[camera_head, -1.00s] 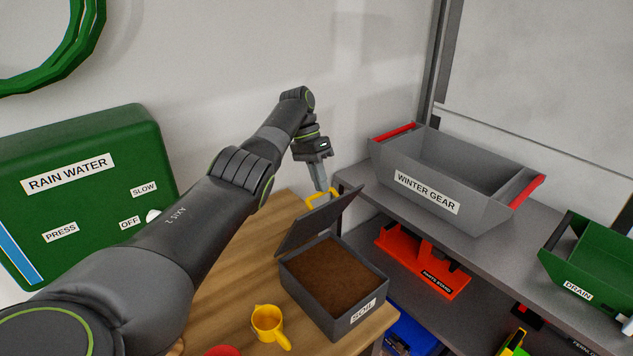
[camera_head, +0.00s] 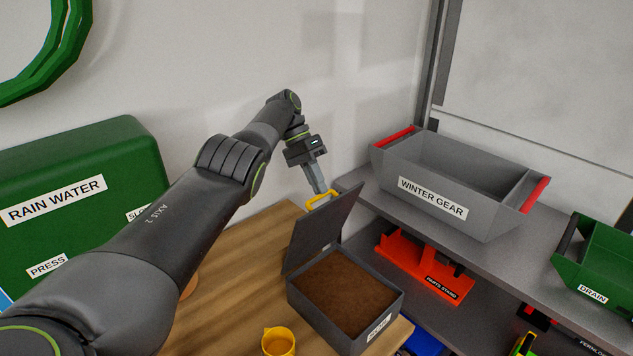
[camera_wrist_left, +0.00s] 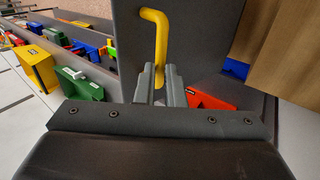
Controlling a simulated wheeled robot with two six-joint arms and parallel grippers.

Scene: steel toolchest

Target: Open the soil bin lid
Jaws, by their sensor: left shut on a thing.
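The soil bin (camera_head: 341,302) is a dark grey box full of brown soil on the wooden table. Its lid (camera_head: 322,232) is raised and stands steeply up from the bin's far left edge. A yellow handle (camera_head: 321,199) is fixed at the lid's top edge. My left gripper (camera_head: 324,192) is shut on this handle. In the left wrist view the fingers (camera_wrist_left: 159,84) close around the lower part of the yellow handle (camera_wrist_left: 157,35), with the grey lid (camera_wrist_left: 205,30) behind it. My right gripper is not in view.
A yellow cup (camera_head: 279,342) stands on the table left of the bin. A grey shelf with the winter gear tray (camera_head: 440,208) is close on the right, with a red parts stand (camera_head: 432,266) below. A green rain water tank (camera_head: 90,175) stands left.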

